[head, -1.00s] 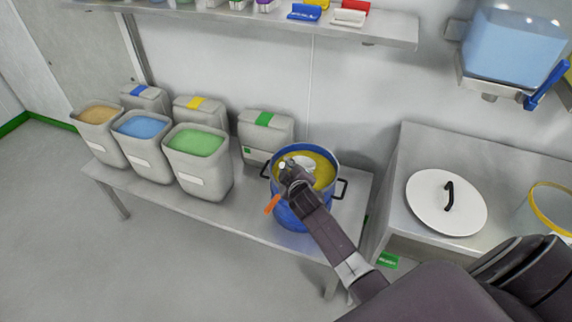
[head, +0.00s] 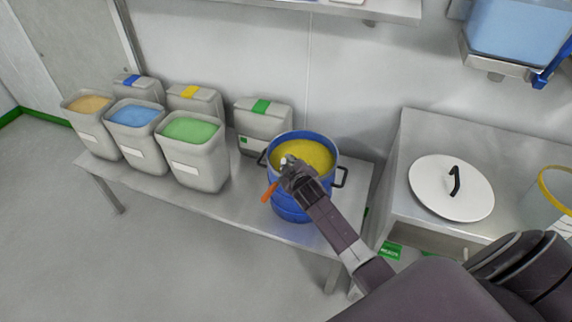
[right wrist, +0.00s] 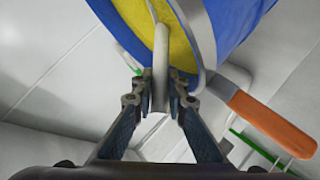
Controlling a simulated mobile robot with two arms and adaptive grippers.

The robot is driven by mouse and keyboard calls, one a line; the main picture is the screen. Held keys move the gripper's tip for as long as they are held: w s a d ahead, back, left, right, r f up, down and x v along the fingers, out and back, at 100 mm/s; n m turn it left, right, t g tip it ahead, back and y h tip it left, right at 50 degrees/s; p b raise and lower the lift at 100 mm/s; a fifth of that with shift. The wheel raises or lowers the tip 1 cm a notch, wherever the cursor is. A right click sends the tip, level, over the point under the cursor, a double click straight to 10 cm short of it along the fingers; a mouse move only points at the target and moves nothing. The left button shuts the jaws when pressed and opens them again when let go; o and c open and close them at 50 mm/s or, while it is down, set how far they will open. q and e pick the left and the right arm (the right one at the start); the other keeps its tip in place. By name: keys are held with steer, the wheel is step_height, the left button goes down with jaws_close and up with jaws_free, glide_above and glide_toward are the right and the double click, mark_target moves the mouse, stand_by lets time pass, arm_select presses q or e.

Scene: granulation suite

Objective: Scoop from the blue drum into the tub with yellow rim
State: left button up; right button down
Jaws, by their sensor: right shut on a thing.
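The blue drum (head: 290,205) stands on the right of the low bench, open, with yellow powder (head: 308,154) inside. My right gripper (head: 290,165) is at the drum's near left rim, shut on a scoop. In the right wrist view, the fingers (right wrist: 160,95) close on a thin grey part and the orange handle (right wrist: 272,122) points right. The scoop's bowl is hidden or unclear. The tub with yellow rim (head: 544,188) is cut off at the right edge. My left gripper is out of view.
Bins of orange, blue (head: 138,116) and green powder (head: 190,128) stand left on the bench, with several closed containers behind. A white lid with a black handle (head: 440,198) lies on the right counter (head: 420,130). A blue hopper (head: 515,30) hangs above the counter.

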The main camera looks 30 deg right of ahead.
steer(key=shift+w+d+r, duration=0.15)
steer(key=shift+w+d, duration=0.2)
steer(key=shift+d, duration=0.35)
steer(key=shift+d+r, duration=0.1)
steer(key=shift+r, duration=0.1)
steer(key=r+p, duration=0.3)
steer(key=shift+s+a+r+p, duration=0.1)
steer(key=shift+a+r+p, duration=0.15)
steer(key=shift+a+p, duration=0.05)
steer(key=shift+n+t+h, duration=0.3)
steer(key=shift+t+h, duration=0.1)
steer(key=shift+s+a+r+p, duration=0.1)
steer(key=shift+a+r+p, duration=0.15)
steer(key=shift+r+p, duration=0.55)
steer(key=shift+s+a+r+p, duration=0.1)
steer(key=shift+a+r+p, duration=0.15)
steer(key=shift+r, duration=0.95)
steer(key=shift+s+a+r+p, duration=0.1)
steer(key=shift+a+r+p, duration=0.1)
steer(key=shift+r+p, duration=0.6)
steer(key=shift+s+a+r+n+t+h+b, duration=0.2)
steer(key=shift+a+r+n+t+h+b, duration=0.15)
steer(key=shift+b, duration=0.8)
steer(key=shift+s+a+r+n+h+b, duration=0.15)
steer(key=shift+a+r+n+h+b, duration=0.15)
steer(key=shift+r+b, duration=0.4)
steer(key=shift+a+t+b, duration=0.1)
steer(key=shift+t+b, duration=0.15)
steer(key=shift+b, duration=0.05)
steer(key=shift+r, duration=0.1)
